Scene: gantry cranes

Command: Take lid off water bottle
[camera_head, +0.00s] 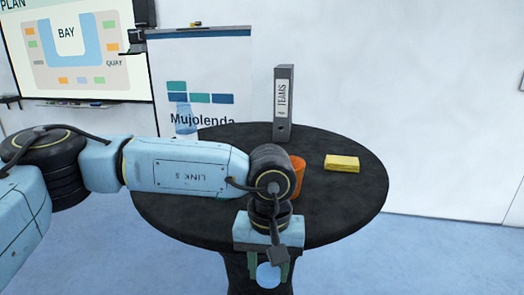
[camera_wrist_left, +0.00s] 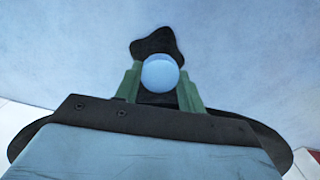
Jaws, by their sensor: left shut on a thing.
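My left gripper (camera_head: 268,274) is shut on a light blue round thing, which looks like the bottle lid (camera_head: 268,276). It is held out in front of the near edge of the table. In the left wrist view the lid (camera_wrist_left: 160,73) sits between the two green fingers (camera_wrist_left: 160,88). A pale blue, see-through shape that looks like the water bottle (camera_head: 185,122) stands at the table's back left, against the poster. No lid shows on its top, and it is well apart from the gripper. My right gripper is not in view.
A round black table (camera_head: 345,205) carries an orange cup (camera_head: 298,176), partly hidden by my left wrist, a yellow block (camera_head: 342,163) and an upright grey binder (camera_head: 284,104).

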